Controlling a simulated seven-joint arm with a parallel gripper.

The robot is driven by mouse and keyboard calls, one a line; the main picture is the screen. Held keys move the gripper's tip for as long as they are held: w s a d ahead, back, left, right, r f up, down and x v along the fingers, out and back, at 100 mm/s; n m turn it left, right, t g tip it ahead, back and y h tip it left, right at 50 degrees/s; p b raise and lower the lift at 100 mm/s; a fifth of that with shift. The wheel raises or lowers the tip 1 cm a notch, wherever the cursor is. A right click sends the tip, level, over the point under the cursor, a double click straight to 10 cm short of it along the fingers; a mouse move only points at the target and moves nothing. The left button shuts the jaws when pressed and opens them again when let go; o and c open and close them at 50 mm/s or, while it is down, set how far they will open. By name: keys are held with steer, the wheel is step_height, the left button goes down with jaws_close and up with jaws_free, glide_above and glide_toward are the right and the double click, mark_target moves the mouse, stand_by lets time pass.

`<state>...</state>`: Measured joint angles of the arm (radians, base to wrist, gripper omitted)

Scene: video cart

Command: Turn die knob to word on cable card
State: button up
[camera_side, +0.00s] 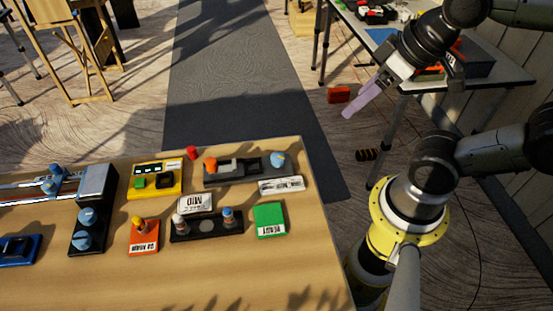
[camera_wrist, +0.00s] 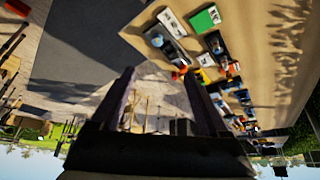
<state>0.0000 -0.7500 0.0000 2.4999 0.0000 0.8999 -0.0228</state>
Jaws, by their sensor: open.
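A dark panel (camera_side: 228,178) at the back right of the wooden cart top carries a round blue knob (camera_side: 277,160) and an orange part. The knob also shows in the wrist view (camera_wrist: 158,41). A black block at the left carries two more blue knobs, an upper one (camera_side: 87,216) and a lower one (camera_side: 83,240). A white card (camera_side: 195,204) reads MID. Another white card (camera_side: 281,186) has writing too small to read; which is the cable card I cannot tell. My gripper (camera_side: 350,111), with pale purple fingers, is open and empty, in the air right of the cart, clear of everything.
A green READY block (camera_side: 270,220), an orange block (camera_side: 144,237), a black two-peg panel (camera_side: 207,228), a yellow box (camera_side: 155,181) and a red cylinder (camera_side: 192,153) crowd the cart. A cluttered table (camera_side: 405,86) stands behind my gripper. The cart's front right is bare.

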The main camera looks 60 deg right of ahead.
steer(key=n, duration=0.1)
steer(key=n+g, duration=0.6)
steer(key=n, duration=0.9)
glide_above(278, 157)
step_height(278, 157, down, 14)
step_height(278, 157, down, 14)
steer(key=shift+w+f, duration=0.1)
jaws_close()
